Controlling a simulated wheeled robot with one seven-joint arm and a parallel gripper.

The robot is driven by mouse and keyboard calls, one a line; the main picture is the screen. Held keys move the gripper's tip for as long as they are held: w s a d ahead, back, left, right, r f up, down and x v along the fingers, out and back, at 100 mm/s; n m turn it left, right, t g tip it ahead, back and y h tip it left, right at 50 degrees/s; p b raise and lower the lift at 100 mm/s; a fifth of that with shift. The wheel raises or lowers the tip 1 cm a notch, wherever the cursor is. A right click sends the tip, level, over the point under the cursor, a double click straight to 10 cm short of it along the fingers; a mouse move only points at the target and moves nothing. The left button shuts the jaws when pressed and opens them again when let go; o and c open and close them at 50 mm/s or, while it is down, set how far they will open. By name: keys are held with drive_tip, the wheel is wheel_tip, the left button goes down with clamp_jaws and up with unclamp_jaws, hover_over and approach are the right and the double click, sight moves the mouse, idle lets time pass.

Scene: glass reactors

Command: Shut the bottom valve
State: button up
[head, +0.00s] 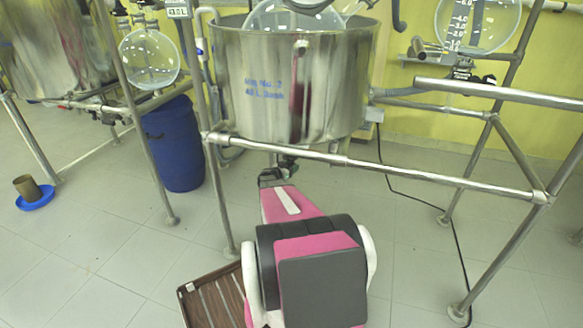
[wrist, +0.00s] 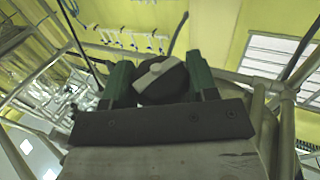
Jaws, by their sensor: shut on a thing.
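The steel vessel (head: 295,85) hangs in a pipe frame, with the bottom valve (head: 287,160) small and dark beneath it. My gripper (head: 276,174) reaches up to this valve from below, and my pink and grey arm hides part of the floor behind it. In the wrist view, my gripper's two green-sided fingers (wrist: 160,82) stand on either side of a dark round valve part with a pale bar (wrist: 155,73) across it. The fingers are shut on this valve part. The valve's inner position cannot be told.
A horizontal steel rail (head: 400,172) of the frame crosses just in front of the vessel's bottom, close to my gripper. A blue drum (head: 173,145) stands behind at left. A brown slatted tray (head: 212,298) lies beside my arm. A black cable (head: 440,215) runs over the floor at right.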

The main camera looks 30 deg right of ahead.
drive_tip(key=n+t, duration=0.1)
drive_tip(key=n+t+y, duration=0.1)
drive_tip(key=t, duration=0.1)
drive_tip(key=shift+s, duration=0.25)
drive_tip(key=n+t+y, duration=0.3)
drive_tip(key=n+t, duration=0.1)
drive_tip(key=t, duration=0.1)
drive_tip(key=n+t+y, duration=0.2)
drive_tip(key=shift+w+y, duration=0.25)
drive_tip(key=shift+y, duration=0.05)
drive_tip(key=shift+t, duration=0.3)
drive_tip(key=o, duration=0.7)
